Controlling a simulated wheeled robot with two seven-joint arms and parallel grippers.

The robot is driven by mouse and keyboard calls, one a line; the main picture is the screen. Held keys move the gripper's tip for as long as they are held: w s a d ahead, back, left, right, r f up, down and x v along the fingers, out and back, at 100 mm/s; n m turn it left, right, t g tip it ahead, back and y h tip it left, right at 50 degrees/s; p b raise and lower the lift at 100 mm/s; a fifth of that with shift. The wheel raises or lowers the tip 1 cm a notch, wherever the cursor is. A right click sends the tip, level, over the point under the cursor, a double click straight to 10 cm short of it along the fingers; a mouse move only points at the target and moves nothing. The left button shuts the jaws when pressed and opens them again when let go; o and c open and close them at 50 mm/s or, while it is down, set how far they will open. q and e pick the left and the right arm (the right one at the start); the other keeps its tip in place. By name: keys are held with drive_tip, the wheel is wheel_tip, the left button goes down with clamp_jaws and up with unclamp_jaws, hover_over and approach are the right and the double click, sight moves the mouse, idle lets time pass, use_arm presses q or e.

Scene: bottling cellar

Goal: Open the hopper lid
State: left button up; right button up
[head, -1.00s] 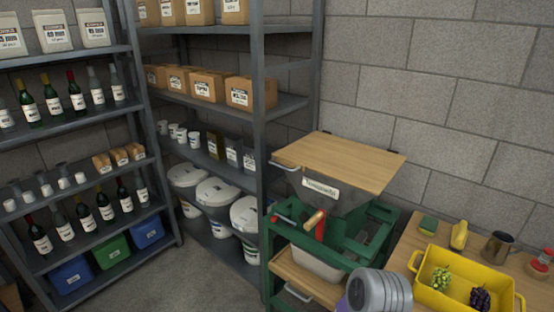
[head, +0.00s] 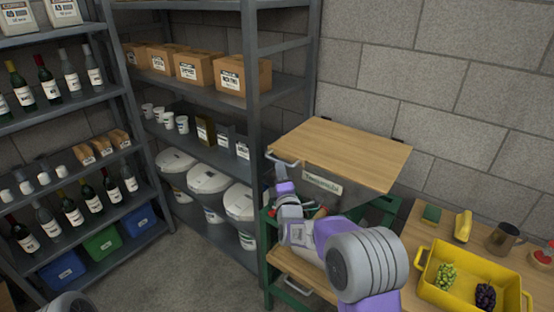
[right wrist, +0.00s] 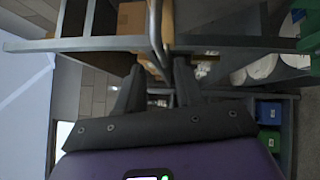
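The hopper lid (head: 340,152) is a flat wooden board lying shut on the grey hopper (head: 350,187), which bears a label plate. Its metal handle (head: 283,159) sticks out at the lid's front left edge. My right gripper (head: 281,172) is just below and beside this handle, largely hidden by its own wrist. In the right wrist view the two dark fingers of my right gripper (right wrist: 158,70) stand apart, with the handle bar (right wrist: 155,30) just ahead, in line with the gap. I cannot tell whether they touch it. My left gripper is out of view.
The green hopper stand (head: 268,245) is partly hidden behind my right arm. A yellow crate (head: 470,292) with grapes stands on the wooden table at right. A metal shelf (head: 255,120) stands close on the left. A block wall is behind.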

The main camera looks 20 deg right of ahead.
drive_tip(key=shift+w+d+r, duration=0.1)
drive_tip(key=shift+w, duration=0.95)
drive_tip(key=shift+w+d+r, duration=0.1)
drive_tip(key=shift+w+d, duration=0.05)
drive_tip(key=shift+w, duration=0.95)
drive_tip(key=shift+w+d+r, duration=0.1)
drive_tip(key=shift+w, duration=0.95)
clamp_jaws()
